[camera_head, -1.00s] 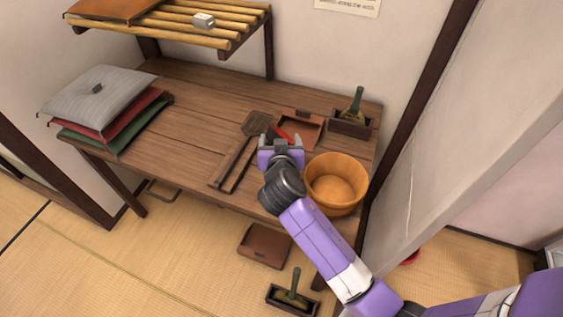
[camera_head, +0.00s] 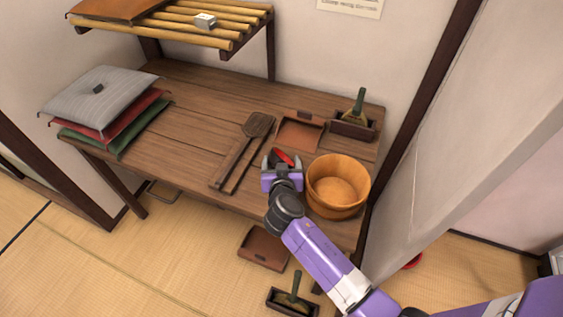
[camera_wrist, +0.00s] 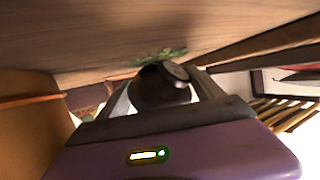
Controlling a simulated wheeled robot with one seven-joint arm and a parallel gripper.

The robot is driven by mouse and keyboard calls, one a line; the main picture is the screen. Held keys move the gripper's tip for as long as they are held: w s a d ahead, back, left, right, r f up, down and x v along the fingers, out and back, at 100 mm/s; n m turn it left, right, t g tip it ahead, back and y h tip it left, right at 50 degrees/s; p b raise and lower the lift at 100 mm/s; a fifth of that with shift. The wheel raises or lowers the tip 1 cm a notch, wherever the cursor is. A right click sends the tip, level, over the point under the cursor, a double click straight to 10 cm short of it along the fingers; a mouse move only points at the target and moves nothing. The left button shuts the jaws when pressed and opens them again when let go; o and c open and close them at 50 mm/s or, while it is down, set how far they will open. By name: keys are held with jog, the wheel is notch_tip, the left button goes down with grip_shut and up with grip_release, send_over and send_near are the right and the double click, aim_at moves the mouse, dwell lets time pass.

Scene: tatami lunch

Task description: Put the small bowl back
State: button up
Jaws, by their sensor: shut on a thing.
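My gripper (camera_head: 282,168) is shut on a small dark bowl with a red inside (camera_head: 285,157). It holds the bowl over the near part of the wooden table (camera_head: 190,130), just left of the wooden tub (camera_head: 322,202). In the wrist view the bowl (camera_wrist: 158,90) is a dark round shape between the two fingers. I cannot tell how high it is above the table. The gripper and arm hide part of the bowl and the table's front edge.
A brown tray (camera_head: 300,134) and a box with a green-handled brush (camera_head: 356,103) lie behind the tub. Long wooden tools (camera_head: 240,155) lie to the left, cushions (camera_head: 98,90) further left. A slatted shelf (camera_head: 215,25) hangs above. Another tray (camera_head: 263,248) is on the floor.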

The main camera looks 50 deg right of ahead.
jog(key=shift+f, duration=0.2)
jog(key=o, duration=1.1)
jog(key=shift+o, duration=0.2)
jog(key=shift+r, duration=0.1)
